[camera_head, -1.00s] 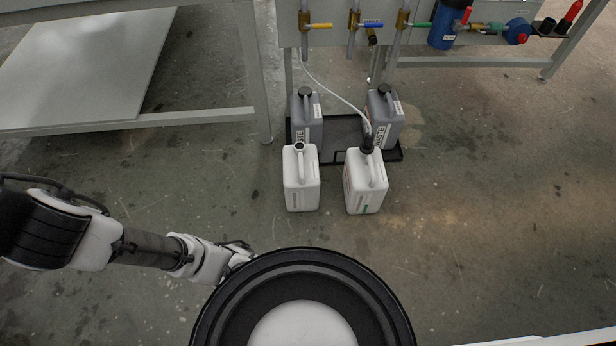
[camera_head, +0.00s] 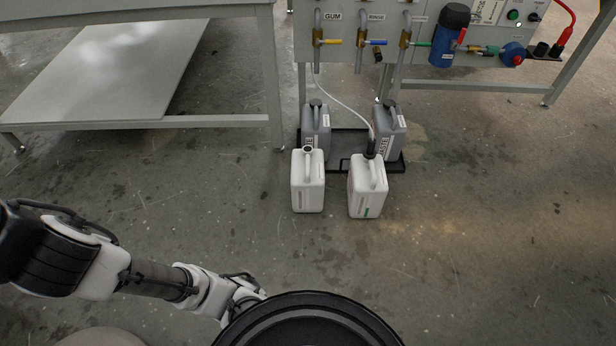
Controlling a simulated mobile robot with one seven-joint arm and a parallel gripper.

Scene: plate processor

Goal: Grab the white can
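Two white cans stand upright on the concrete floor in front of the plate processor. The left white can (camera_head: 307,184) has an open-looking neck and a handle on top. The right white can (camera_head: 367,190) has a black cap with a thin hose leading into it. My arm reaches in from the left, low in the picture, well short of both cans. My gripper's fingers cannot be made out; the arm's end is at the bottom, partly hidden behind a round black part of my body.
Two grey cans (camera_head: 318,128) (camera_head: 391,138) stand behind the white ones at a black tray (camera_head: 346,139). Above are valves and a blue filter (camera_head: 449,36). A table (camera_head: 95,70) with a low shelf stands at left. The floor in front of the cans is clear.

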